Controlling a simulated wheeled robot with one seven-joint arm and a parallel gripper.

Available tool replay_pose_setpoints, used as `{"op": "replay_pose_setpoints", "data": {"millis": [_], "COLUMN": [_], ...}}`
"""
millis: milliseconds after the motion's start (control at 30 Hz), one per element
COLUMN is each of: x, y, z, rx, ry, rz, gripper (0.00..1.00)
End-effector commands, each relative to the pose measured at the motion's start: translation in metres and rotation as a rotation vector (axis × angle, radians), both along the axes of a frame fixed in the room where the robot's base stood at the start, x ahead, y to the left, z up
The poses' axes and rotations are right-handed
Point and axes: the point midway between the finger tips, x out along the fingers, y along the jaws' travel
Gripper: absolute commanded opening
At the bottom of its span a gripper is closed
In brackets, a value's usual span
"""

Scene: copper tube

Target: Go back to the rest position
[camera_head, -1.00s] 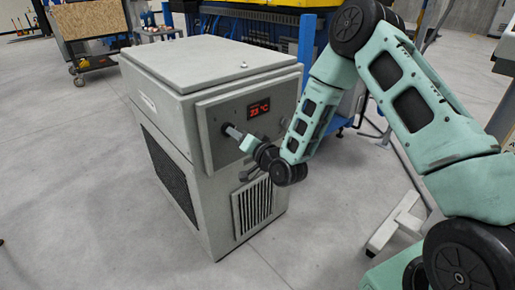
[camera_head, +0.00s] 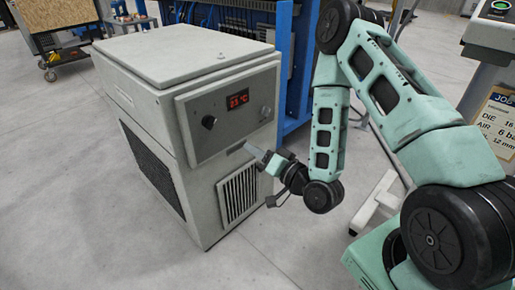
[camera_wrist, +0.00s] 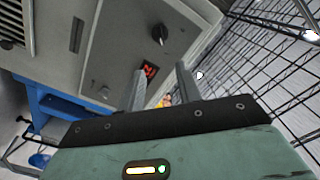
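My gripper (camera_head: 256,154) is in front of the grey chiller cabinet (camera_head: 150,53), to the right of and below its black knob (camera_head: 209,122). In the wrist view, the two fingers of my gripper (camera_wrist: 161,72) stand apart with nothing between them, so it is open. The knob also shows in the wrist view (camera_wrist: 160,34), beyond the fingertips and clear of them. The red temperature display (camera_head: 238,101) is lit on the front panel; its digits are too small to read surely.
A wheeled cart (camera_head: 55,45) stands at the back left. A blue frame (camera_head: 298,60) is behind the cabinet. A sign (camera_head: 492,120) hangs at the right edge. The grey floor (camera_head: 60,190) is clear at front left.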

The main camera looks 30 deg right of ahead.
Motion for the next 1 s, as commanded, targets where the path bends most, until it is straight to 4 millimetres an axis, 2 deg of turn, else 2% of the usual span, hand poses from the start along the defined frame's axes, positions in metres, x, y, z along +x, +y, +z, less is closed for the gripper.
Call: {"op": "replay_pose_setpoints", "data": {"millis": [467,567,667,800,1000], "x": [0.000,0.002,0.006,0.009,-0.009], "y": [0.000,0.006,0.025,0.061,0.102], "z": [-0.001,0.001,0.001,0.001,0.005], "rx": [0.000,-0.025,-0.100,-0.283,-0.558], "ry": [0.000,0.012,0.057,0.166,0.344], "rz": [0.000,0.023,0.086,0.218,0.391], "gripper": [0.35,0.35,0.35,0.35,0.35]}}
